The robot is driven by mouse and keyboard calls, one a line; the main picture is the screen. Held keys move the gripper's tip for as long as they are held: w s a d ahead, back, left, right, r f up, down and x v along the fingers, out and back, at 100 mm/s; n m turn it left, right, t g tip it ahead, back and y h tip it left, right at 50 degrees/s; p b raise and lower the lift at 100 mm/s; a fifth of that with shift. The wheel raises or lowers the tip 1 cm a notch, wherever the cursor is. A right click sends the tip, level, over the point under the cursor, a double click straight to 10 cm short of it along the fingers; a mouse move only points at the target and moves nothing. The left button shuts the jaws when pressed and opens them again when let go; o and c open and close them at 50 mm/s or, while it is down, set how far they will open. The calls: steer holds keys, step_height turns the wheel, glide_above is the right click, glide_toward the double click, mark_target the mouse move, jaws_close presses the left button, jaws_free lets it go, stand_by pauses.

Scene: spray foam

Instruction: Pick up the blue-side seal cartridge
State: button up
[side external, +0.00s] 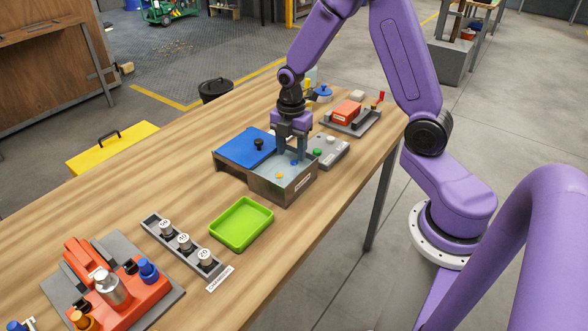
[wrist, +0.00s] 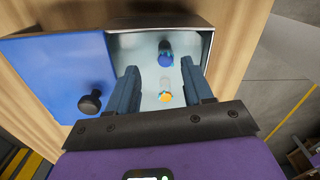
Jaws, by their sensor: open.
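A grey metal box (side external: 290,193) stands on the table, its blue lid (side external: 245,146) slid to the left so that the right part is open. Inside, a small blue cartridge (wrist: 166,53) lies near the far wall in the wrist view. A clear cartridge with an orange end (wrist: 165,95) lies nearer the middle. In the side view the blue one (side external: 294,162) shows close to my fingers. My gripper (wrist: 162,80) is open over the box opening. Its fingers are on either side of the orange-ended cartridge in the wrist view, with the blue one farther beyond. Nothing is held.
A black knob (wrist: 90,103) stands up from the lid. A green tray (side external: 242,246), a grey rack with labelled weights (side external: 182,245) and an orange fixture (side external: 132,290) stand nearer. A grey button panel (side external: 328,153) and an orange device (side external: 346,111) stand behind.

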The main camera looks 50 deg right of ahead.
mark_target(294, 162)
steer(key=f, duration=0.4)
steer(key=shift+s, duration=0.4)
steer(key=shift+f, duration=0.6)
jaws_close()
